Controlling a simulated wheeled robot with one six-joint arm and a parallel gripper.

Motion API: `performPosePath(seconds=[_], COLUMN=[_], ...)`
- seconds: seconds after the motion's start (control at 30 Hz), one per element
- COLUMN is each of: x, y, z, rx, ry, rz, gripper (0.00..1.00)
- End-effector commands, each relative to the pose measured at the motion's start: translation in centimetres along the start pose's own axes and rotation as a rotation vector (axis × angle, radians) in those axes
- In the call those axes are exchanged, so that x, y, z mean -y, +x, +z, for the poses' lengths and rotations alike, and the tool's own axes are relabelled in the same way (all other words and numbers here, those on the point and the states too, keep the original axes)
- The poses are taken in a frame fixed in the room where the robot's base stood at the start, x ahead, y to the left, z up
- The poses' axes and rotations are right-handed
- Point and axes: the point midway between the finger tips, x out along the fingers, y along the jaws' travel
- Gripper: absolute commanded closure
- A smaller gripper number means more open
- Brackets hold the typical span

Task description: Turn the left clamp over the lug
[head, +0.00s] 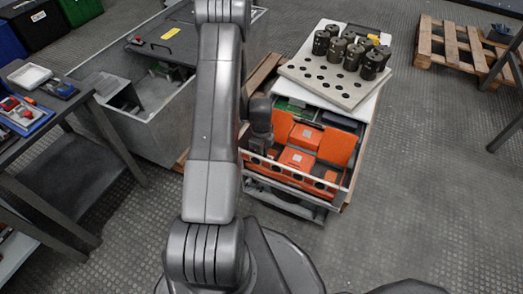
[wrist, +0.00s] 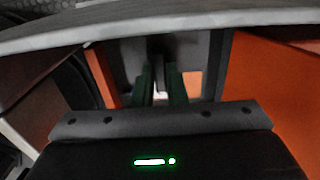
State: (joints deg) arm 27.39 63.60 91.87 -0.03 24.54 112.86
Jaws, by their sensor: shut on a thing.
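My gripper (wrist: 161,88) shows in the wrist view with two dark green fingers pointing away from me, shut on a narrow grey piece (wrist: 160,72) between them. The piece is small and blurred, and I cannot tell for sure that it is the left clamp. It stands in front of a grey panel, between orange walls (wrist: 262,75). In the head view my wrist reaches down into the left side of the open cabinet (head: 343,190), beside orange blocks (head: 297,159). The fingertips, the clamp and the lug are hidden there.
A pale rail (wrist: 185,17) crosses close above my gripper in the wrist view. A perforated plate (head: 305,83) with several dark cylinders (head: 351,57) sits on the cabinet's white top. A grey bin (head: 165,135) and a bench (head: 75,102) stand left.

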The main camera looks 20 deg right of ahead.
Motion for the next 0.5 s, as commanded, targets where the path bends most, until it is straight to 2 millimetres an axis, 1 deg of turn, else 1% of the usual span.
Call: performPosePath(seconds=[0.33, 0.37, 0.4, 0.5], x=[0.06, 0.06, 0.06, 0.04], y=[-0.07, -0.07, -0.07, -0.05], z=[0.05, 0.05, 0.05, 0.04], rx=[0.001, 0.001, 0.001, 0.001], ry=[0.004, 0.004, 0.004, 0.004], rz=[-0.002, -0.002, -0.002, -0.001], gripper=[1.0, 0.84, 0.79, 0.79])
